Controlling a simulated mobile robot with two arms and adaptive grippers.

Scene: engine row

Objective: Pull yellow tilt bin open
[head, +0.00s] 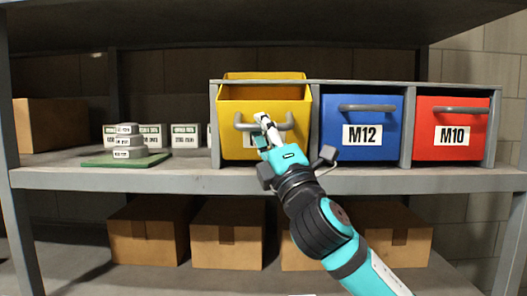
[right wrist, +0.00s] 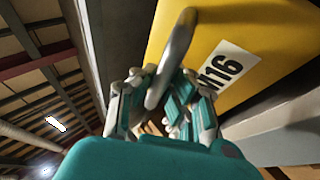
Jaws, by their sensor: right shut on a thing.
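The yellow tilt bin (head: 232,106) sits at the left end of the bin row on the shelf. Its front leans out at the top, and part of its yellow inside shows above the front edge. My right gripper (head: 264,126) is at the grey handle (head: 243,126) on its front, covering much of the label. In the right wrist view, the fingers (right wrist: 160,110) are shut around the handle (right wrist: 174,52), beside the yellow front (right wrist: 270,25) and its M16 label (right wrist: 228,65). My left gripper is out of view.
The blue M12 bin (head: 385,140) and red M10 bin (head: 478,136) stand closed to the right. A green mat (head: 100,162) with stacked labelled pieces (head: 125,142) lies to the left. Cardboard boxes (head: 227,235) stand on the lower shelf. The upper shelf (head: 200,22) overhangs.

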